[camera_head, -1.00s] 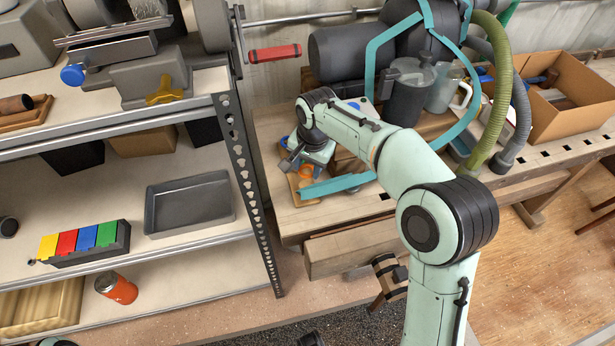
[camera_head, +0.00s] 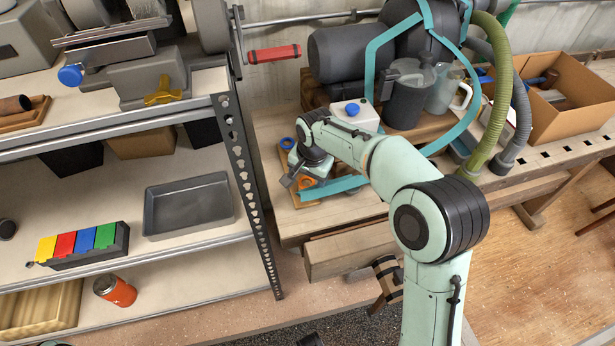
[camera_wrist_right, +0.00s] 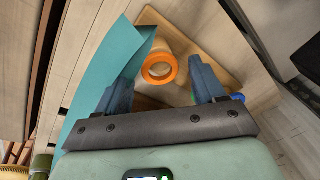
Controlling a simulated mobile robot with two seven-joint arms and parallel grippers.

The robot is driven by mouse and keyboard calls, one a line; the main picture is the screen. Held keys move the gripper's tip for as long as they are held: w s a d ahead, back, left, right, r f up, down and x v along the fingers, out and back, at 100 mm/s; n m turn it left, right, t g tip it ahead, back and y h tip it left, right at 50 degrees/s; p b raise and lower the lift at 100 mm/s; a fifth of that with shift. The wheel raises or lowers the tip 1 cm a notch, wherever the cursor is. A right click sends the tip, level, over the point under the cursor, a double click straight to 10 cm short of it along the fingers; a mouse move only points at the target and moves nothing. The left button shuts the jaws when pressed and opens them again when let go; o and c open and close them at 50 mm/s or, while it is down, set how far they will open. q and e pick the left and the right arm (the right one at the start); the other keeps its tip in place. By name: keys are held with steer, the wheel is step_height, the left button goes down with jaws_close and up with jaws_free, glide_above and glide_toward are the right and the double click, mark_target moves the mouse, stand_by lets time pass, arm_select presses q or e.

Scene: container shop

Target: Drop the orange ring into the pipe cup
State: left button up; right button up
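The ring appears between and just beyond the fingertips. A blue ring (camera_head: 287,142) lies at the far end of the same board, and part of it shows by the right finger (camera_wrist_right: 238,97). I cannot tell which thing is the pipe cup.
A teal strip (camera_head: 340,187) lies close beside the ring. A white box with a blue cap (camera_head: 352,110), a dark pitcher (camera_head: 407,98) and a clear jug (camera_head: 445,92) stand behind the arm. A metal shelf (camera_head: 245,180) stands left of the bench.

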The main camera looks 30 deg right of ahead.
steer(key=shift+b, duration=0.45)
step_height(320, 180, up, 13)
steer(key=s+p, duration=0.2)
steer(key=p, duration=0.1)
steer(key=shift+r, duration=0.2)
